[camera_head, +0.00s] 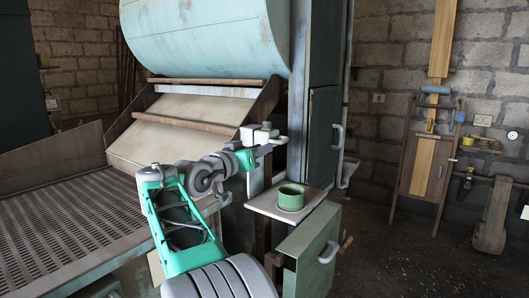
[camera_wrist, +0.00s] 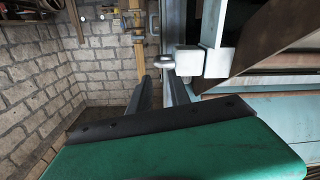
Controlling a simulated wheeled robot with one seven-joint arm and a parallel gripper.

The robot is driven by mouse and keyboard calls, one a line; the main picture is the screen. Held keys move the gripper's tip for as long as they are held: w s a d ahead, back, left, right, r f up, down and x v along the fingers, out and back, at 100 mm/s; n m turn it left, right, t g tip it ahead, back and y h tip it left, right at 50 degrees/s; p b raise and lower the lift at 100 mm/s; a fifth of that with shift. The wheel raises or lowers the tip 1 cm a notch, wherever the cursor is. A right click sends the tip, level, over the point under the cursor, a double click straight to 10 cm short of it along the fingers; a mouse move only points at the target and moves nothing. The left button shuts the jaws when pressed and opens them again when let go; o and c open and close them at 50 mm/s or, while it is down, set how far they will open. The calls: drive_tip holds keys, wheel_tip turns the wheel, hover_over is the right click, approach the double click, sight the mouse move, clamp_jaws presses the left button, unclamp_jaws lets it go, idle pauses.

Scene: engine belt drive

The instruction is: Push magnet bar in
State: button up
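A light grey block with a round eye at its end, which looks like the end of the magnet bar (camera_wrist: 188,61), sticks out from the machine in the wrist view. In the head view the pale block (camera_head: 253,133) sits at the right end of the sloped chute, beside the dark upright. My gripper (camera_wrist: 159,77) has its two grey fingers apart, with a narrow gap and nothing held between them. The eye appears just beyond the fingertips; I cannot tell whether they touch. In the head view my gripper (camera_head: 264,149) is close beside the block and partly hides it.
A green cup (camera_head: 290,197) stands on a small shelf (camera_head: 265,204) above a green box with a handle (camera_head: 327,252), just below and right of my arm. A large drum (camera_head: 205,35) hangs above the chute. A slotted grate (camera_head: 60,215) lies left. Open floor is at right.

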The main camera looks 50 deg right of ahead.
drive_tip(key=a+b, duration=0.1)
drive_tip(key=a, duration=0.5)
drive_tip(key=shift+s+a+b, duration=0.3)
drive_tip(key=shift+a+b, duration=0.1)
idle(0.3)
